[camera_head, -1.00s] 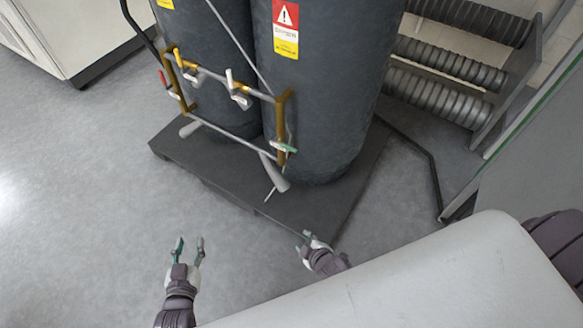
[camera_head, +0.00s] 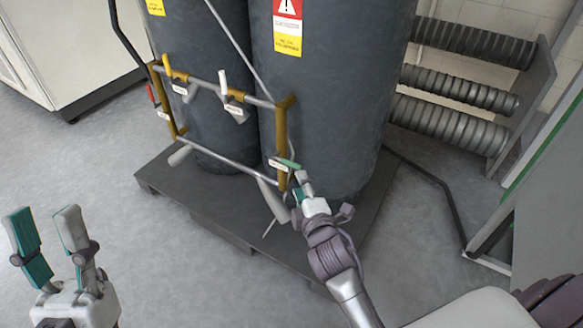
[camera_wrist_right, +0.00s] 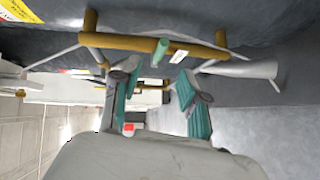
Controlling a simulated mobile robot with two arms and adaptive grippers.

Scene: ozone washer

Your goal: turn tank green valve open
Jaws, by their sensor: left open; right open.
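The green valve handle (camera_head: 287,163) sits on the right brass pipe of the frame in front of the dark tanks (camera_head: 330,110). My right gripper (camera_head: 300,187) is just below and right of it, open. In the right wrist view the green handle (camera_wrist_right: 160,52) sticks out from the brass pipe (camera_wrist_right: 120,42), just beyond the gap between the open fingers of my right gripper (camera_wrist_right: 158,80). Contact cannot be told; the gap looks empty. My left gripper (camera_head: 46,240) is open and empty over the floor at lower left, away from the tanks.
Red (camera_head: 151,93), yellow (camera_head: 168,65) and white (camera_head: 223,82) valve handles sit on the same pipe frame. The tanks stand on a dark pallet (camera_head: 205,205). Ribbed rollers (camera_head: 462,92) and a bent black bar (camera_head: 440,185) are at right. Floor at left is clear.

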